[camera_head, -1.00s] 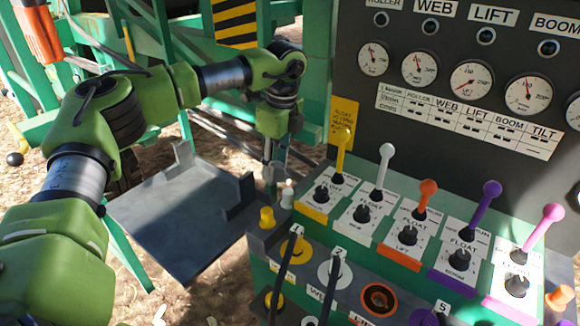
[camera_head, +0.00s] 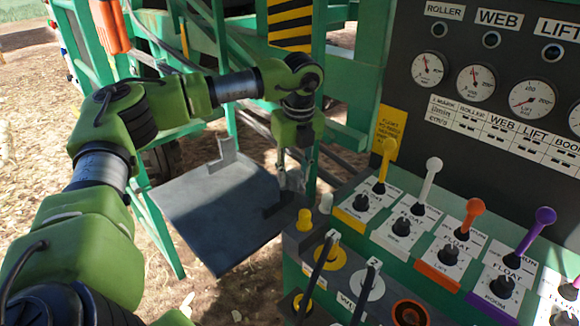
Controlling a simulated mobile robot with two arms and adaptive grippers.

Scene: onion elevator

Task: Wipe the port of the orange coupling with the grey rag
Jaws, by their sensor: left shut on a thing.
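My left gripper (camera_head: 296,168) points down at the right edge of the dark grey tray, left of the control panel. It is shut on a small grey thing (camera_head: 291,181), which looks like the grey rag; it is small and partly hidden by the fingers. The orange coupling (camera_head: 399,312) shows as an orange ring around a dark port on the panel's lower deck, cut by the bottom edge of the picture. The gripper is well apart from it, up and to the left. My right gripper is not in view.
The dark tray (camera_head: 205,215) has upright brackets and a bare middle. Coloured levers, including a yellow one (camera_head: 385,160), stand along the panel. Black handles (camera_head: 318,270) and a yellow cap (camera_head: 304,220) stand between gripper and coupling. Orange handles (camera_head: 110,27) hang upper left.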

